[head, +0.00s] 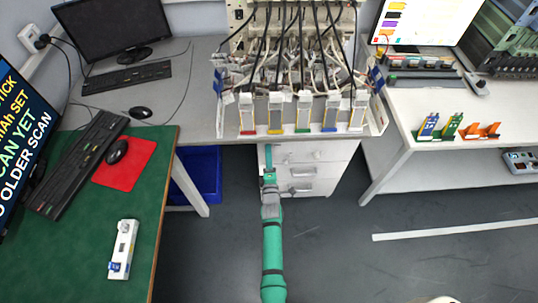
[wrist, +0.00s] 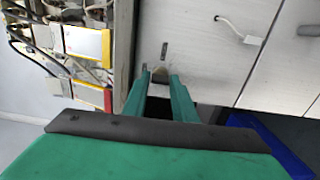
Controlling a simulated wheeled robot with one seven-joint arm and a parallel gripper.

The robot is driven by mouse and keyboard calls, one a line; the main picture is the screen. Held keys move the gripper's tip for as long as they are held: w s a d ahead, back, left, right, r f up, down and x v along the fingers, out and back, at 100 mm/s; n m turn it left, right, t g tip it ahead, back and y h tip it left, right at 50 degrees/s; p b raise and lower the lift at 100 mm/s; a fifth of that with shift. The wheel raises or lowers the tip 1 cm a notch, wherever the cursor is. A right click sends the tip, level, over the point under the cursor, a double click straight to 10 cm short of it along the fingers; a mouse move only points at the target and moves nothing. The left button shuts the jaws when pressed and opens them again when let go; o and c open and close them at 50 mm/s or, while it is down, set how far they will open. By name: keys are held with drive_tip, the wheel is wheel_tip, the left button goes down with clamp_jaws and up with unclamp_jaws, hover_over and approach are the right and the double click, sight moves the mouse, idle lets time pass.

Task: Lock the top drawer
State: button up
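The white drawer unit (head: 325,172) stands under the workbench, and its top drawer (head: 300,152) looks closed. In the wrist view the drawer fronts (wrist: 205,55) appear turned sideways, with a white handle-like part (wrist: 240,31) on one front. A small dark slot (wrist: 164,50) shows on the front just beyond my fingertips. My gripper (head: 268,176) is in front of the unit's upper left part. In the wrist view its two green fingers (wrist: 160,80) are apart, with a small beige patch between the tips. I cannot tell whether they touch it. A lock or key is not clearly recognisable.
The workbench (head: 205,110) overhangs the drawers and carries a rack of pouch cells (head: 275,112) with cables. A blue bin (head: 200,175) stands left of the drawers. A green-topped table (head: 75,225) is at the left. The floor (head: 345,260) to the right is mostly clear.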

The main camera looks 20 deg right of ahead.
drive_tip(key=shift+o, duration=1.2)
drive_tip(key=shift+s, duration=0.1)
drive_tip(key=v, duration=1)
drive_tip(key=shift+s, duration=0.35)
drive_tip(key=shift+s, duration=0.1)
